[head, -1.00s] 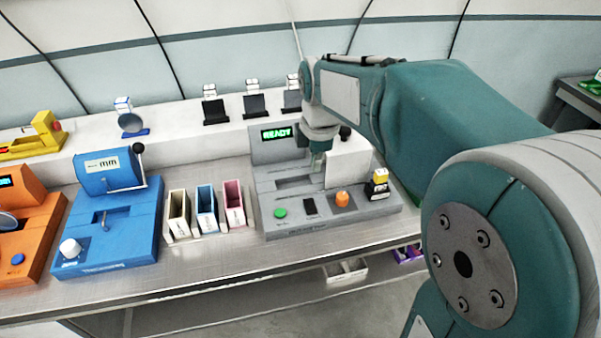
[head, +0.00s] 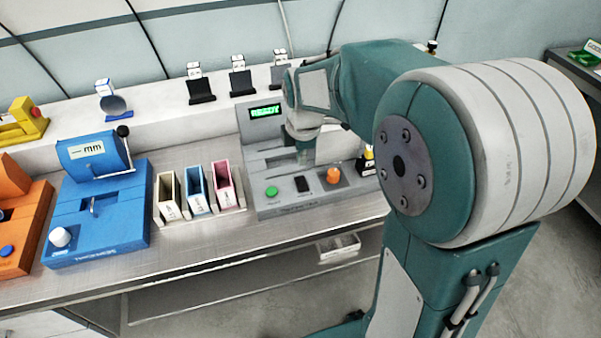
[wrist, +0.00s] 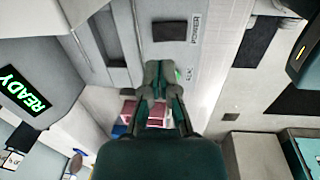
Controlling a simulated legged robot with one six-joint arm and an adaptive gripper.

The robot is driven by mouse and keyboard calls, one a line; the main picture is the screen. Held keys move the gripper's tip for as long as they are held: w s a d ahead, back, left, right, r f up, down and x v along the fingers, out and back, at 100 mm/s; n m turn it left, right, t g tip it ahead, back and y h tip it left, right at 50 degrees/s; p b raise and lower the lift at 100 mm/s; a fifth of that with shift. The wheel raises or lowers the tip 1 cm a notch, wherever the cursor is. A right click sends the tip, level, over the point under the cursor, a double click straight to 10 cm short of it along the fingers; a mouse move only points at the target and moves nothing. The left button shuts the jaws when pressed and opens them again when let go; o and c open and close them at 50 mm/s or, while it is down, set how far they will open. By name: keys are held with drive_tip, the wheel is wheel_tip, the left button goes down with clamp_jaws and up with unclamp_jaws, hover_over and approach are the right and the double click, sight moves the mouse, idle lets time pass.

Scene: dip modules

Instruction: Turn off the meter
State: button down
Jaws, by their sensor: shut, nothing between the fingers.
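The grey meter (head: 262,207) stands on the bench, its green screen (head: 264,111) lit; the screen reads READY in the wrist view (wrist: 25,90). Along its front are a green button (head: 271,192), a black switch (head: 301,184) and an orange knob (head: 333,175). My gripper (head: 304,158) is shut and empty, pointing down over the meter behind the black switch. In the wrist view its fingertips (wrist: 160,68) sit close together, with a dark rectangle (wrist: 170,31) on the grey surface beyond them. I cannot tell whether they touch the meter.
Narrow white, blue and pink bins (head: 198,190) stand just left of the meter. A blue thickness device (head: 98,230) and an orange device (head: 20,235) are farther left. Several small black stands (head: 201,90) line the shelf behind. Bare bench lies in front.

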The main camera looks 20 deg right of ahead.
sight(302, 184)
drive_tip(key=f, duration=0.6)
drive_tip(key=shift+w+f, duration=0.3)
drive_tip(key=shift+w, duration=0.1)
drive_tip(key=shift+f, duration=0.15)
drive_tip(key=shift+s+r, duration=0.25)
drive_tip(key=shift+s, duration=0.5)
